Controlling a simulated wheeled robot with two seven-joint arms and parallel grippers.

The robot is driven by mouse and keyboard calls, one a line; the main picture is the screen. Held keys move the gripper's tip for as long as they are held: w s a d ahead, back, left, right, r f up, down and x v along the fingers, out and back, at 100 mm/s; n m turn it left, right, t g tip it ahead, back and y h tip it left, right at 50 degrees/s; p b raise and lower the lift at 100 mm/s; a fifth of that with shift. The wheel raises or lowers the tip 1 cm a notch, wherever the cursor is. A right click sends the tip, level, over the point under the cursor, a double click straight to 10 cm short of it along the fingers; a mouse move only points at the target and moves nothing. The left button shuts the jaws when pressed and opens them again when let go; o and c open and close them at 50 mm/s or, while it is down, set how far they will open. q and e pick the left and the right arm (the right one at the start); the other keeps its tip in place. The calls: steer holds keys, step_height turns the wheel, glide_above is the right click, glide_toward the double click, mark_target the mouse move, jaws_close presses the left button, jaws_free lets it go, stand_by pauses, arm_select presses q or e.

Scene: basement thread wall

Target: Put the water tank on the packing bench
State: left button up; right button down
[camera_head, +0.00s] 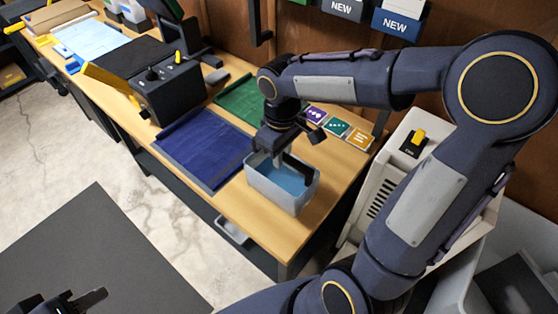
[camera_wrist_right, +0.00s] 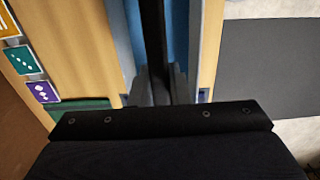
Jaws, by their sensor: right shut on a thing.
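The water tank (camera_head: 277,193) is a pale grey, open-topped bin with blue inside and a dark bar near its rim. It appears upright over the right end of the wooden packing bench (camera_head: 240,212); whether its base touches is unclear. My right gripper (camera_head: 281,158) reaches down from above and is shut on the tank at its top. In the right wrist view the fingers (camera_wrist_right: 160,90) meet at the dark bar, with the tank's blue inside (camera_wrist_right: 179,35) beside them. My left gripper (camera_head: 75,300) is at the bottom left, partly cut off, away from the bench.
A blue mat (camera_head: 203,148) and a green mat (camera_head: 243,103) lie left of and behind the tank. Coloured cards (camera_head: 337,127) lie along the back. A dark machine (camera_head: 168,88) stands further left. A beige unit (camera_head: 398,160) stands right of the bench.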

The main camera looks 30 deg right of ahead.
steer(key=shift+w+d+f, duration=0.1)
steer(key=shift+w+f, duration=0.7)
steer(key=shift+f, duration=1.7)
steer(key=shift+w, duration=0.1)
steer(key=shift+f, duration=0.2)
steer(key=c, duration=1.4)
jaws_free()
steer(key=shift+o, duration=0.2)
steer(key=shift+r, duration=0.15)
